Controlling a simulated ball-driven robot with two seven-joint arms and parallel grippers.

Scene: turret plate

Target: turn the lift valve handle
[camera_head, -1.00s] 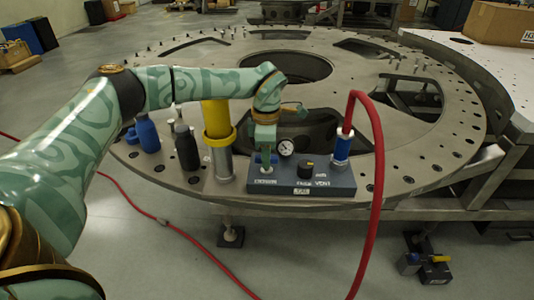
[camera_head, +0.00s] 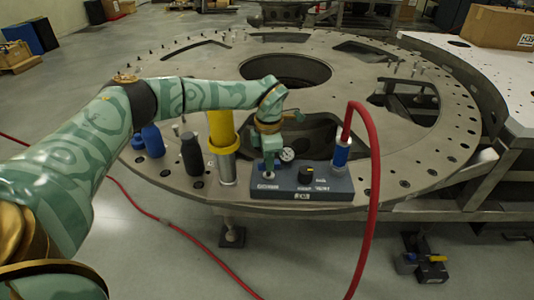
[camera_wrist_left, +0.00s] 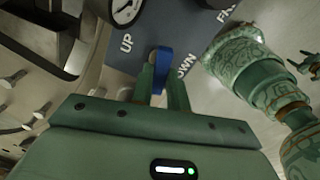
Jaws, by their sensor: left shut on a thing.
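The blue lift valve handle (camera_wrist_left: 163,70) stands between the UP and DOWN labels in the left wrist view. My left gripper (camera_wrist_left: 162,88) is shut on it, one finger on each side. In the head view, my left gripper (camera_head: 268,166) points down at the left end of the dark control box (camera_head: 330,192). The handle there is mostly hidden by the fingers. A green arm part of mine shows at the right of the wrist view, with a small dark claw-like shape (camera_wrist_left: 305,65) that may be my right gripper, too small to judge.
The box bears a gauge (camera_head: 287,155), a black knob (camera_head: 306,173) and a blue fitting (camera_head: 341,153) with a red hose (camera_head: 375,190). A yellow-topped cylinder (camera_head: 222,132) and a dark bottle (camera_head: 190,154) stand close left on the turret plate (camera_head: 420,165).

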